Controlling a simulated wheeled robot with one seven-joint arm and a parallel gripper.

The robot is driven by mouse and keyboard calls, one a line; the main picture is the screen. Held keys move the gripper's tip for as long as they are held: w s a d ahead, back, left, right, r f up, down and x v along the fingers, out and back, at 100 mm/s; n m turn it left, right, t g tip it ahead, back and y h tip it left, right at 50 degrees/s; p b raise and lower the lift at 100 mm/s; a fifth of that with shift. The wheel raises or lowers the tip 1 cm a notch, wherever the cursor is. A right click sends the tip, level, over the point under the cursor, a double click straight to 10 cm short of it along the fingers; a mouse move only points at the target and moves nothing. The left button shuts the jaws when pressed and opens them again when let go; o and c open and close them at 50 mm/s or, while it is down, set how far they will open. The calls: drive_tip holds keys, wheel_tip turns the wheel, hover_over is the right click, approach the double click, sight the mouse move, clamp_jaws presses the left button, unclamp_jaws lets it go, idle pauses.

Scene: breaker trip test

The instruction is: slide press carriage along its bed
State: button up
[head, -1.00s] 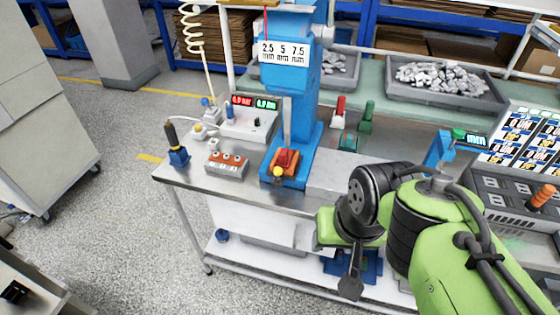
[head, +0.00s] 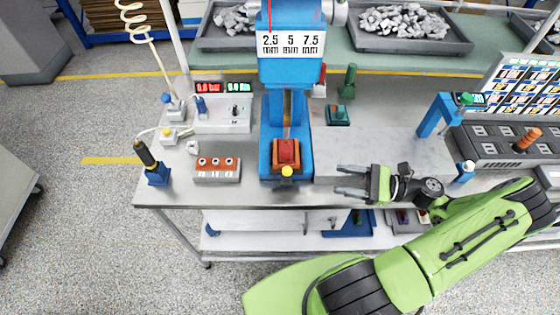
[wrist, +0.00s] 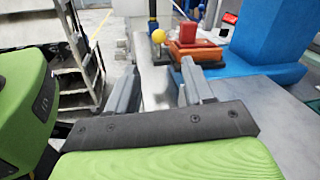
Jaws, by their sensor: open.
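The press is a tall blue column with a scale plate reading 2.5, 5 and 7.5 mm (head: 290,44). At its foot is a blue bed (head: 266,165), and on it sits an orange carriage with a red block (head: 287,152) and a yellow knob (head: 287,171) at its front. In the wrist view the red block (wrist: 188,33) and yellow knob (wrist: 158,36) show ahead of my fingers. My gripper (head: 340,182) is open and empty, to the right of the carriage, fingers pointing left toward it and apart from it. It also shows in the wrist view (wrist: 158,88).
The steel tabletop (head: 375,150) right of the press is mostly clear.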

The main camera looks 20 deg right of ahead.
sight(287, 171)
drive_tip(key=x, duration=1.5)
drive_tip(key=shift+a, duration=0.2)
drive_tip(key=shift+s, duration=0.1)
clamp_jaws()
